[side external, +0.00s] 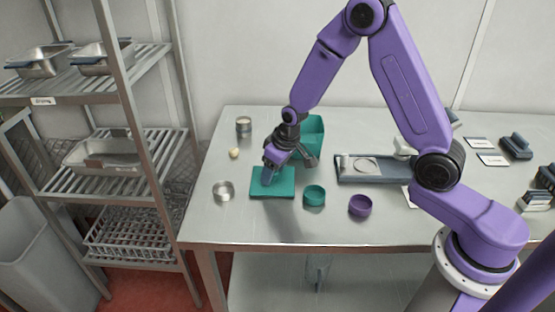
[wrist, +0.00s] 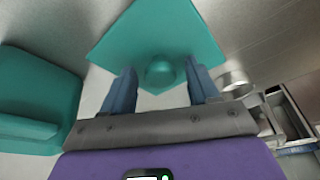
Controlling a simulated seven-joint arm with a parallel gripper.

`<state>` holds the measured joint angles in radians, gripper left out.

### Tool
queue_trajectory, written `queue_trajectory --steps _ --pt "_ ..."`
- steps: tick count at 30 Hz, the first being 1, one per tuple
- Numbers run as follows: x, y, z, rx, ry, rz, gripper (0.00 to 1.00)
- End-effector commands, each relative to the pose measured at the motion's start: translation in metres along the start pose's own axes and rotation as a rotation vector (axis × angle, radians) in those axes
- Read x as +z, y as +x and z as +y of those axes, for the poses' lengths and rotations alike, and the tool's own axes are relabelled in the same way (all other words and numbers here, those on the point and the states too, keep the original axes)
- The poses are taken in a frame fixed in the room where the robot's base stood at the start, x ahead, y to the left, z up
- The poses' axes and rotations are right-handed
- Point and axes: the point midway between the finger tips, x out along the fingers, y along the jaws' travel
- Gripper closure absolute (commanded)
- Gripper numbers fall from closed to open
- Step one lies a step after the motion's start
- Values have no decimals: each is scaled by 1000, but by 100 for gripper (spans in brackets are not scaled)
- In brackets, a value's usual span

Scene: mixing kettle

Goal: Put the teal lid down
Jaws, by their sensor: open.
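The teal lid (side external: 272,187) is a flat square plate that appears to lie flat on the steel table, near its left front. In the wrist view the lid (wrist: 150,32) shows with a round teal knob (wrist: 160,72) on top. My gripper (side external: 269,174) is just above the lid, pointing down. In the wrist view its two blue fingers are apart, one on each side of the knob, with gaps showing. A teal open container (side external: 314,135) stands behind and right of the lid, partly hidden by my gripper; it also shows at left in the wrist view (wrist: 30,90).
A metal ring-like dish (side external: 223,190) is left of the lid. A teal cup (side external: 314,195) and a purple cup (side external: 360,205) stand to its right. A grey tray (side external: 372,180) lies farther right. A small round pale item (side external: 233,153) and a metal tin (side external: 244,124) are behind left.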

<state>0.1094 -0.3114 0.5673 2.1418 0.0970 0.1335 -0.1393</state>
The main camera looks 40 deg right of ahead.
Motion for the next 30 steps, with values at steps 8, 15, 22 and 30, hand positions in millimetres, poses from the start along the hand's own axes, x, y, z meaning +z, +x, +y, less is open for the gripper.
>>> queue_trajectory --steps 8,15,22,30 --pt "-1 -34 0 0 2 5 40" --pt "-2 -73 0 0 0 7 40" --pt "-1 -104 0 0 0 4 40" --pt "0 -120 0 0 1 0 40"
